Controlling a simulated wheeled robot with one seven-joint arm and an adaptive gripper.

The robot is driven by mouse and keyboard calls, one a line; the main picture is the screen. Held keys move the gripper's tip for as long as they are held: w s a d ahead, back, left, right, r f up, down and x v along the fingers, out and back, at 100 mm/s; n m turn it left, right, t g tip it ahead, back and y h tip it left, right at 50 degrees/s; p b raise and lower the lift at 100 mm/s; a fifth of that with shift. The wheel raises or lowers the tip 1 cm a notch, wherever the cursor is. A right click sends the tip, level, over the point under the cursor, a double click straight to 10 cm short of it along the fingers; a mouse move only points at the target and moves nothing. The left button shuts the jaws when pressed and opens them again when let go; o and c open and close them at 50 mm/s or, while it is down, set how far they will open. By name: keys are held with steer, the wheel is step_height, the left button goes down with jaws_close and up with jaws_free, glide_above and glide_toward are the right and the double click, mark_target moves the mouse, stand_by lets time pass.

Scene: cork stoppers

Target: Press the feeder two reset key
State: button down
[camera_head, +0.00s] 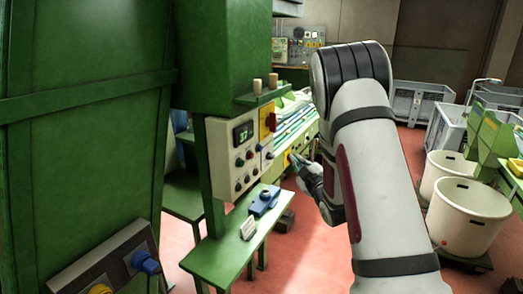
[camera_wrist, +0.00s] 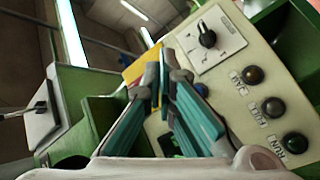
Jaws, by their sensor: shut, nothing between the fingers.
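A beige control panel (camera_head: 231,157) with a lit display, knobs and buttons stands on the green machine in the head view. The wrist view shows a beige panel (camera_wrist: 225,75) close by, with a black rotary switch (camera_wrist: 207,38) and a column of dark round buttons (camera_wrist: 273,107) with labels, the lowest seeming to read RUN. I cannot tell which key is the feeder two reset key. My gripper (camera_head: 292,158) is shut and empty, right of the display panel; its teal fingers (camera_wrist: 158,84) meet in front of a yellow patch (camera_wrist: 141,66). Contact with the panel cannot be told.
A green bench (camera_head: 215,262) holds a blue device (camera_head: 264,200) and a small white block (camera_head: 248,229). Another panel with a blue knob (camera_head: 145,262) is at lower left. Cream bins (camera_head: 470,216) and grey crates (camera_head: 411,101) stand right. Red floor shows between.

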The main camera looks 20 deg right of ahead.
mark_target(260, 149)
steer(key=w+a+b, duration=0.3)
steer(key=w+a, duration=0.2)
steer(key=w, duration=0.2)
steer(key=shift+a, duration=0.2)
stand_by(0.4)
stand_by(1.4)
steer(key=shift+w+a, duration=0.3)
steer(key=shift+w, duration=0.05)
steer(key=shift+w+a+b, duration=0.25)
steer(key=shift+w+b, duration=0.1)
steer(key=shift+b, duration=0.05)
stand_by(0.7)
stand_by(0.4)
steer(key=shift+s+d+p, duration=0.3)
steer(key=shift+s+d, duration=0.2)
steer(key=shift+s, duration=0.2)
steer(key=shift+s+d, duration=0.1)
